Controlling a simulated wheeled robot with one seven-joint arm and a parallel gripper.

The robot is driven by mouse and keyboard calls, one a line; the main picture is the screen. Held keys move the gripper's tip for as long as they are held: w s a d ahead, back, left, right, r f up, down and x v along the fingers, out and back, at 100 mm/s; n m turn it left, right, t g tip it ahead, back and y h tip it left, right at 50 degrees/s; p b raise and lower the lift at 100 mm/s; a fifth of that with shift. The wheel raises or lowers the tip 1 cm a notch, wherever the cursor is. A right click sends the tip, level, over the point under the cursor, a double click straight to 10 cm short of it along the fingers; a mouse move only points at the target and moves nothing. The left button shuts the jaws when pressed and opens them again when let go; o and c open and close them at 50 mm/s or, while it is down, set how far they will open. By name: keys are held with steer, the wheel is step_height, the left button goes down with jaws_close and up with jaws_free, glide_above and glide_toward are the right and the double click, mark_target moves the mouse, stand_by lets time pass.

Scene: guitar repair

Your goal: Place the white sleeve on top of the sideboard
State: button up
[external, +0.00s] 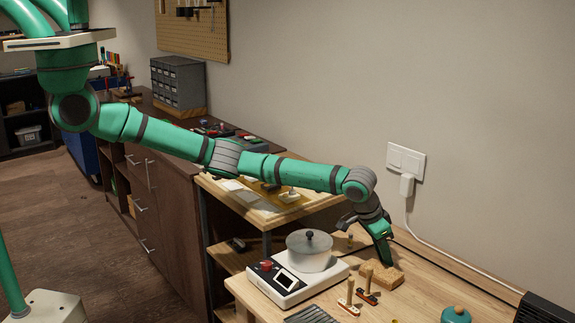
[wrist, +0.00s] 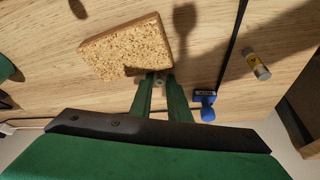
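My gripper (external: 388,262) points down at the right-hand workbench, just beside a tan cork block (external: 380,275). In the wrist view my gripper's green fingers (wrist: 158,80) have tips close together near the block's (wrist: 125,48) edge; a small grey bit shows between them, and I cannot tell whether it is held. I cannot surely pick out the white sleeve; two flat pale pieces, one of them a whitish sheet (external: 232,185), lie on the wooden middle unit. The dark brown sideboard (external: 170,190) stands at left, its top partly behind my arm.
The workbench (external: 405,300) holds a white hotplate (external: 290,285) with a lidded pot (external: 310,250), wooden-handled stamps (external: 350,297) and a teal pot (external: 456,314). A grey drawer box (external: 178,82) and small tools occupy the sideboard. A glue stick (wrist: 256,64) shows in the wrist view.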

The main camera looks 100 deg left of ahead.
steer(key=shift+r, duration=0.1)
steer(key=v, duration=1.1)
steer(key=shift+r, duration=0.2)
steer(key=shift+o, duration=0.6)
steer(key=shift+s+d+r, duration=0.15)
steer(key=shift+s+r, duration=0.15)
